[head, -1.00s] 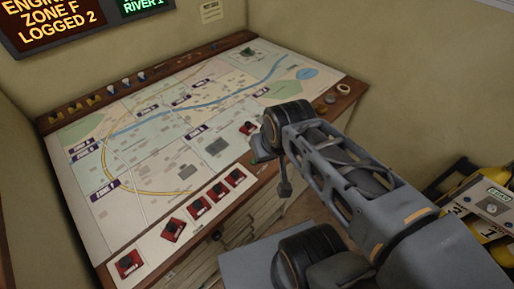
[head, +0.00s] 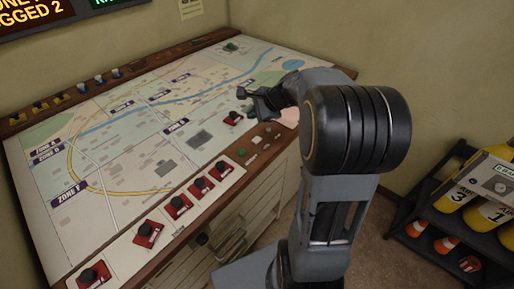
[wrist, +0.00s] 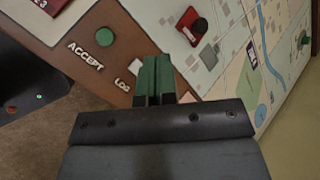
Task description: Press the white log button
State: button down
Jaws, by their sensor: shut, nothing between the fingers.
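The white log button (head: 255,141) is a small pale button on the wooden front rail of the map desk in the head view. In the wrist view, the LOG label (wrist: 122,86) lies just left of my fingers, and a pale part of the button (wrist: 137,76) shows beside them; the fingers seem to cover some of it. My gripper (wrist: 157,62) is shut and empty, with green fingertips.
A green button (head: 243,152) with an ACCEPT label (wrist: 86,55) is beside the log button. A red block with a black knob (head: 232,118) stands on the map close by. Several similar red blocks (head: 148,233) line the front strip. A dark rack (head: 440,225) stands at right.

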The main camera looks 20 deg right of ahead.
aim_at(256, 140)
jog(key=shift+w+d+f+m+t, duration=0.3)
jog(key=shift+w+d+f+m, duration=0.45)
jog(key=shift+w+d+m, duration=0.15)
jog(key=shift+f, duration=0.15)
notch_tip(256, 140, down, 9)
jog(key=b, duration=0.7)
jog(key=shift+r+b, duration=0.2)
jog(key=shift+b, duration=0.2)
jog(key=shift+f, duration=0.1)
dwell(1.1)
jog(key=shift+s+f+b, duration=0.1)
jog(key=shift+f+b, duration=0.2)
jog(key=shift+f+b, duration=0.35)
jog(key=shift+f, duration=0.05)
dwell(0.6)
jog(key=shift+r, duration=0.1)
dwell(0.3)
jog(key=shift+r+p, duration=0.7)
